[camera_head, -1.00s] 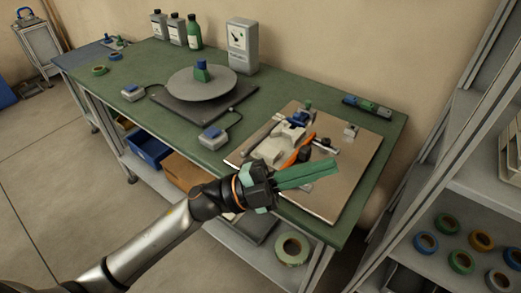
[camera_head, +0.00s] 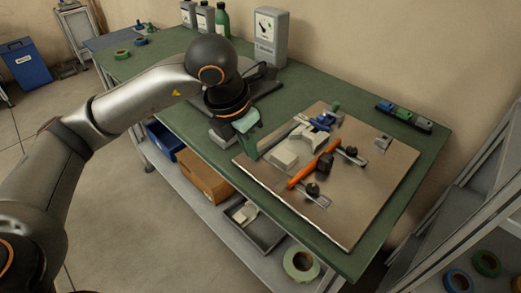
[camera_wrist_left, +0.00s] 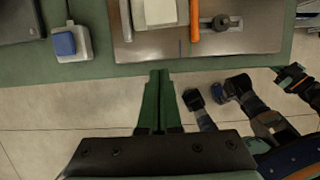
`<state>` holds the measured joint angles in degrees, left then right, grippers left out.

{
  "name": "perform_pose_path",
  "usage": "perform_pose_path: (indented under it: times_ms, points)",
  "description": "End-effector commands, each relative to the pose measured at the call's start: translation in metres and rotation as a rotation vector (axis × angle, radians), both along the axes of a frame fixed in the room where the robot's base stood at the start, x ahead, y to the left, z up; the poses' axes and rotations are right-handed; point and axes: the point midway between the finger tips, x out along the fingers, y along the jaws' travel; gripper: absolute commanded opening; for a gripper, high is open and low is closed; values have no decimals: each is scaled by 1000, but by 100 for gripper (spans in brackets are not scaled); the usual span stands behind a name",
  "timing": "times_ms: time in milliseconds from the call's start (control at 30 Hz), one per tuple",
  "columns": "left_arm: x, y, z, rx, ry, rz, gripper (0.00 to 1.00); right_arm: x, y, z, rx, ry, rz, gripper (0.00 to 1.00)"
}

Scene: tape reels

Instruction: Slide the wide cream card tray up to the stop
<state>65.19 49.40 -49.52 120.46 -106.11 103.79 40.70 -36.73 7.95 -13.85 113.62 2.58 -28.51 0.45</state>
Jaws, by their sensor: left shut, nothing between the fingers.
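The cream card tray (camera_head: 285,155) sits on a flat brown board (camera_head: 375,190) on the green bench; it also shows at the top of the left wrist view (camera_wrist_left: 155,12). An orange bar (camera_head: 312,166) with black knobs lies just right of it, perhaps the stop; a narrow gap shows between them in the wrist view. Blue and pale fittings (camera_head: 320,121) stand behind the tray. My left gripper (camera_head: 252,156) has its green fingers shut and empty, pointing down at the board's left edge, left of the tray. In the wrist view its tips (camera_wrist_left: 159,72) are just short of that edge, apart from the tray.
A grey gauge box (camera_head: 266,42) stands at the back. A rail of coloured blocks (camera_head: 404,116) lies behind the board. A blue switch box (camera_wrist_left: 66,43) sits left of the board. Below are a cardboard box (camera_head: 204,180) and a tape reel (camera_head: 301,263).

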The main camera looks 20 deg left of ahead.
Motion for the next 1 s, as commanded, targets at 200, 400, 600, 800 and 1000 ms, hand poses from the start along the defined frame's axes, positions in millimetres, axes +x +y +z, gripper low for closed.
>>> perform_pose_path:
  times_ms: [200, 400, 600, 800, 1000]
  points:
    - [11, -5, -46, -3, 7, -1, 0, 0, 0, -3, -2, 4, 1, 0]
    - [23, -10, -85, -3, 6, -4, 0, 1, 0, -2, -1, 1, 2, 0]
    - [49, -20, -80, -5, 3, -4, 0, 4, 0, 5, 0, -10, 1, 0]
    - [59, -23, -80, -4, 1, -4, 0, 4, -2, 5, -2, -14, -3, 0]
    - [60, -23, -80, -5, 2, -5, 0, 3, -4, 1, -6, -7, -4, 0]
